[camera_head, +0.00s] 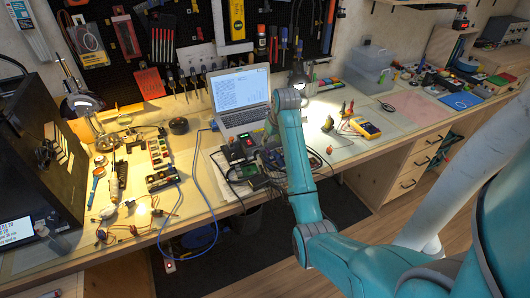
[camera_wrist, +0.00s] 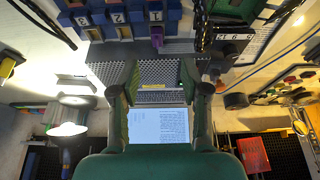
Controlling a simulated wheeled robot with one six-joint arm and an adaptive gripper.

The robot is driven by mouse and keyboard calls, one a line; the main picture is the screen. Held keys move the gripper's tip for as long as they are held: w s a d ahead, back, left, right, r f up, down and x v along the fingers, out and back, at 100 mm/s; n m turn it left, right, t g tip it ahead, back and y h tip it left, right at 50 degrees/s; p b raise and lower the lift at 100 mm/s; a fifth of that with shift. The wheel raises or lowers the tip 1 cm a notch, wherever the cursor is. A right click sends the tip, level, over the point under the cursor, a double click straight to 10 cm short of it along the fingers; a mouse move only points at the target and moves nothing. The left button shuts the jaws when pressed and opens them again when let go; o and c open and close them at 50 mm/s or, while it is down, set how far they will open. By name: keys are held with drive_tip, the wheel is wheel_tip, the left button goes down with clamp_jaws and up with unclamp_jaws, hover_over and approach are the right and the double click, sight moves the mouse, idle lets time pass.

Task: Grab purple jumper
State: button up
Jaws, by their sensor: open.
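The purple jumper (camera_wrist: 157,36) shows in the wrist view as a small purple piece at the top centre. It sits at the front of a blue block marked 1 (camera_wrist: 154,14), beside blocks marked 2 and 3. My gripper (camera_wrist: 159,80) is open, with nothing between its two green fingers. The jumper lies beyond the fingertips and apart from them, roughly in line with the gap. In the head view I cannot make out the jumper, and my arm covers part of that area.
The open laptop (camera_head: 240,95) stands on the workbench behind my arm; its keyboard (camera_wrist: 160,78) lies behind the finger gap in the wrist view. A lamp (camera_head: 299,78) stands near the laptop. Cables and electronics crowd the bench left of my arm.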

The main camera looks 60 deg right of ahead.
sight(268, 149)
drive_tip(key=shift+x, duration=3.95)
drive_tip(key=shift+s+d, duration=0.1)
drive_tip(key=shift+d, duration=0.1)
drive_tip(key=shift+c, duration=0.3)
clamp_jaws()
